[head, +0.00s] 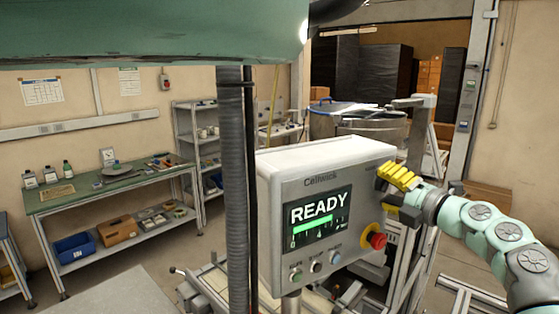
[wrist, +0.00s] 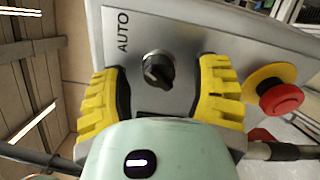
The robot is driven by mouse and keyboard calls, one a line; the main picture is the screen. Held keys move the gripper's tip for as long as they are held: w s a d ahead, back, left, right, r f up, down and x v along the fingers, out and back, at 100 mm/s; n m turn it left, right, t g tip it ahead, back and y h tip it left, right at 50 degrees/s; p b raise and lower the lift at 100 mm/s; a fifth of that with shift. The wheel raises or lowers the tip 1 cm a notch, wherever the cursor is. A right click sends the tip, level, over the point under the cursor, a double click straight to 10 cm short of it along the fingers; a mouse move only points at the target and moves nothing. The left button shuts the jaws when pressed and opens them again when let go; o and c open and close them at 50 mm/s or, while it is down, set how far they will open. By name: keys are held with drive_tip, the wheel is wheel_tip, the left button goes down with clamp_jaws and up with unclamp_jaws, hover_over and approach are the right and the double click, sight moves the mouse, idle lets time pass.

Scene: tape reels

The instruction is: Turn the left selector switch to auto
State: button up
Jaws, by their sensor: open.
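A grey control box (head: 330,165) with a READY screen stands in the middle of the head view. In the wrist view a black selector switch (wrist: 158,69) sits on its panel (wrist: 190,35), with the word AUTO (wrist: 123,32) printed to its upper left. My gripper (wrist: 165,90) has yellow padded fingers, open on either side of the switch; no contact with the knob shows. In the head view my gripper (head: 395,195) is at the box's right side, and the switch between the fingers is hidden there. I see only this one selector in the wrist view.
A red emergency stop button (head: 376,238) on a yellow collar sits below my gripper; it also shows right of the fingers in the wrist view (wrist: 282,97). Small buttons (head: 315,265) line the box's lower front. A workbench (head: 100,190) stands at the left, away from the box.

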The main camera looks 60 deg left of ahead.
drive_tip(key=shift+d, duration=0.1)
drive_tip(key=d, duration=1.2)
drive_tip(key=shift+s, duration=0.4)
